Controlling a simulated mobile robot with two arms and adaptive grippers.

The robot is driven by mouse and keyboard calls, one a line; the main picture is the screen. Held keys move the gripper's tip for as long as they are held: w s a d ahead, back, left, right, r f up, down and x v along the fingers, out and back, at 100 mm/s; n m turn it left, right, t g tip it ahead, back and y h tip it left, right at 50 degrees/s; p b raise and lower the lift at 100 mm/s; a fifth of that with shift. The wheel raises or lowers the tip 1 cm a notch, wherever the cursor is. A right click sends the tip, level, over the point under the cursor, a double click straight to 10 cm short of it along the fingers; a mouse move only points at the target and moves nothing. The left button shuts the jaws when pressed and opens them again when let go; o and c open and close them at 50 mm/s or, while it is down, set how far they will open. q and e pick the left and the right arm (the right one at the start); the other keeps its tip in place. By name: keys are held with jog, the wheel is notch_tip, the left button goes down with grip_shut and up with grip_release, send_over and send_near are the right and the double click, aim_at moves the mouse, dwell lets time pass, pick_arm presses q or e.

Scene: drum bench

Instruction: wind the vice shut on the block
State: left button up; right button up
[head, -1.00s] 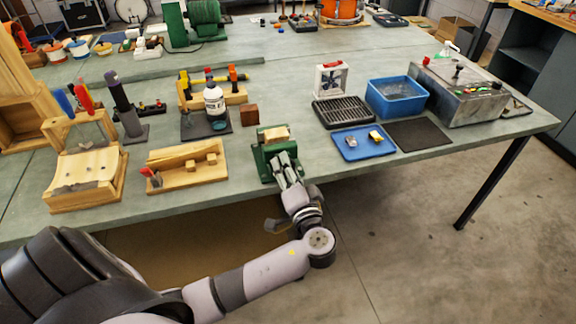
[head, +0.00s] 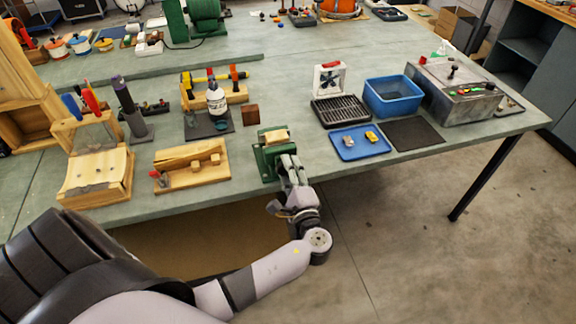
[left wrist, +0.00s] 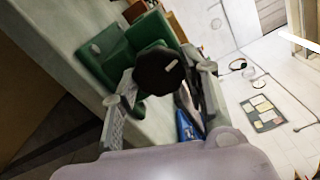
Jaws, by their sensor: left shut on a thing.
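The green vice (head: 264,160) stands at the front edge of the bench, with the pale wooden block (head: 276,137) at its top between the jaws. In the left wrist view the vice's green body (left wrist: 122,48) fills the upper left, and its dark round handle knob (left wrist: 158,72) with a white mark faces the camera. My left gripper (head: 287,164) reaches up from the front edge to the vice. Its two fingers lie on either side of the knob, shut on it. The fingers hide the knob in the head view. I cannot tell how tightly the jaws meet the block. My right gripper is not in view.
A wooden ramp board (head: 191,172) stands left of the vice, and a small brown block (head: 251,115) lies behind it. A blue tray (head: 362,153), a black grille (head: 340,112) and a blue bin (head: 392,96) stand to the right. Bare bench top lies around the vice.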

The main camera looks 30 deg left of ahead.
pick_arm(q)
jog(key=m+p, duration=0.2)
jog(key=m, duration=0.2)
jog(key=shift+s+d+f, duration=0.1)
jog(key=shift+f, duration=0.05)
jog(key=m+p, duration=0.2)
jog(key=m, duration=0.1)
jog(key=shift+f+m+p, duration=0.1)
jog(key=shift+m+p, duration=0.2)
jog(key=shift+p, duration=0.05)
jog(key=m+p, duration=0.3)
jog(key=m, duration=0.1)
jog(key=shift+s+f, duration=0.1)
jog(key=shift+s, duration=0.05)
jog(key=shift+s+f+m+p, duration=0.15)
jog(key=shift+m+p, duration=0.6)
jog(key=shift+m, duration=0.85)
jog(key=shift+f, duration=0.1)
jog(key=o, duration=1.1)
jog(key=shift+r, duration=0.3)
jog(key=shift+o, duration=0.3)
